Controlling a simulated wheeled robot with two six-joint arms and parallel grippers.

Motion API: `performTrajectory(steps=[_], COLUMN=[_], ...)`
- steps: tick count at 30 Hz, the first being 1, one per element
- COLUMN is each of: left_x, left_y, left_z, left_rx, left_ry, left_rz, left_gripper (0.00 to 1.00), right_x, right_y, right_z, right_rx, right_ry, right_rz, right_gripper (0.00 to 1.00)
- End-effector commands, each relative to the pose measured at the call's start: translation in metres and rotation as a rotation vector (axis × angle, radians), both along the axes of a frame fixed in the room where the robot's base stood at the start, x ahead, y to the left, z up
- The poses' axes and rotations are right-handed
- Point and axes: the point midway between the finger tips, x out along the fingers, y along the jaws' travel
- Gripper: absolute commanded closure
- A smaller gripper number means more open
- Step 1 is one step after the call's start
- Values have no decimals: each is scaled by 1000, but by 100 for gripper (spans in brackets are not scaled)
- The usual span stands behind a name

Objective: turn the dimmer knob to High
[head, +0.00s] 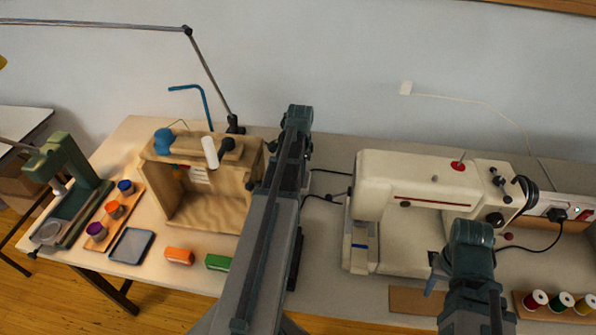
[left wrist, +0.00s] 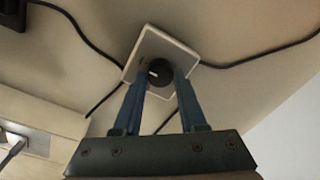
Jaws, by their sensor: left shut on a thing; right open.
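The dimmer knob (left wrist: 160,67) is a dark round knob with a short white pointer mark, set on a pale square plate (left wrist: 181,47). In the left wrist view the pointer mark lies left of the knob's centre; no scale words are readable. My left gripper (left wrist: 160,76) has its two blue fingers on either side of the knob and is shut on it. In the head view my left arm covers the dimmer and my left fingertips. My right gripper (head: 432,284) is open, low in front of the sewing machine; only part of its fingers shows.
A cream sewing machine (head: 430,185) stands right of my left arm, with a power strip (head: 563,211) beyond it. A wooden box (head: 205,205) stands to the left. Orange (head: 179,256) and green (head: 217,262) blocks lie near the front edge. Dark cables run from the dimmer plate.

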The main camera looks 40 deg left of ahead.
Motion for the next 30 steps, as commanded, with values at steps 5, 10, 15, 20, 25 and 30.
performTrajectory(steps=[5,10,15,20,25,30], left_x=[0,0,0,0,0,0], left_y=[0,0,0,0,0,0], left_z=[0,0,0,0,0,0], left_rx=[1,1,1,1,0,0], left_ry=[-1,0,0,0,0,0], left_rz=[-30,-40,-40,-40,-39,-38], left_gripper=[100,100,100,52,29,29], right_x=[0,0,0,0,0,0], right_y=[0,0,0,0,0,0], right_z=[0,0,0,0,0,0], right_rx=[0,0,0,0,0,0], right_ry=[0,0,0,0,0,0], right_rz=[0,0,0,0,0,0], right_gripper=[50,50,50,50,50,50])
